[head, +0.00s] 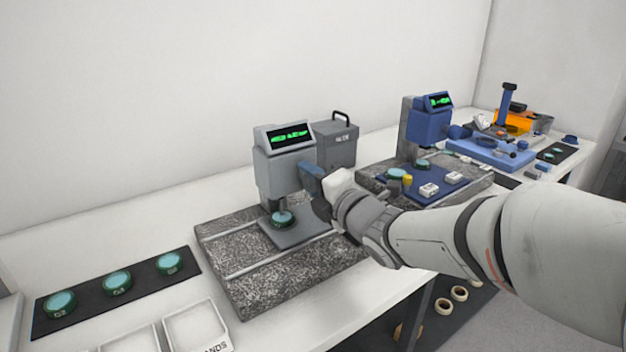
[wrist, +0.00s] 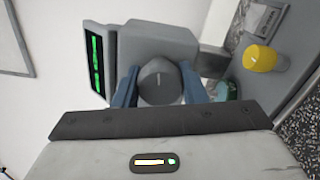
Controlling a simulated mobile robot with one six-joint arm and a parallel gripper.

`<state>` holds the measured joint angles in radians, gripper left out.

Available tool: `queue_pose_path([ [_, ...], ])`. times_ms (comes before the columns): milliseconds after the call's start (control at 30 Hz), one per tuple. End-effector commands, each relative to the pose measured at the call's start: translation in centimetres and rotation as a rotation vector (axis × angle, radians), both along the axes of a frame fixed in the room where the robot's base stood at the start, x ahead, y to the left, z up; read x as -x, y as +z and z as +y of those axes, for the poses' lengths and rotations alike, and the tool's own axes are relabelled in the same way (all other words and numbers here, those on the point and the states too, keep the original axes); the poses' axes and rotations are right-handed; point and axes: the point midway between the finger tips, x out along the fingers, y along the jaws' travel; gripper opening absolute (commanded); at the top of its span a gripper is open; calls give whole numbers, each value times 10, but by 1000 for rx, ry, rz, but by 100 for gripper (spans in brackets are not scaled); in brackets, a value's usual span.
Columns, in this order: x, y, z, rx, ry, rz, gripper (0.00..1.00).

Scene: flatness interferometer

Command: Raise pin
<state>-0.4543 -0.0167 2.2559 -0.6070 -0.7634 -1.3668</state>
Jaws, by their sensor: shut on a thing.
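The near gauge (head: 283,170) is a grey upright head with a green-lit display, on a speckled stone base. Its dark pin (head: 278,206) points down over a green-rimmed disc (head: 284,220); I cannot tell whether they touch. My gripper (head: 310,178) is at the right side of the gauge head. In the wrist view its blue-grey fingers are shut on a dark grey round knob (wrist: 161,82) on the gauge. The gauge body (wrist: 158,42) and part of the disc (wrist: 226,90) also show there. The knob is hidden by my gripper in the head view.
Several green-rimmed discs lie on a black mat (head: 125,305) at the left, behind white trays (head: 197,328). A grey box (head: 337,146) stands behind the gauge. A blue gauge (head: 428,125) stands further right. A yellow cylinder (wrist: 260,58) shows in the wrist view.

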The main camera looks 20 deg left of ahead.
Motion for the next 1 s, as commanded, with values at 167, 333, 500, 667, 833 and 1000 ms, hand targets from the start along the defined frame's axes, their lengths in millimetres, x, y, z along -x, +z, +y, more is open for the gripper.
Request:
queue_pose_path([
  [167, 1, 0, -3, -9, 6, 8, 15],
  [333, 1, -1, -5, -46, 4, 52, 15],
  [500, 1, -2, -5, -119, 2, 138, 15],
  [667, 1, -2, -6, -210, 2, 245, 15],
  [833, 1, -2, -6, -316, 0, 369, 15],
  [1000, 1, -2, -6, -420, 0, 493, 15],
])
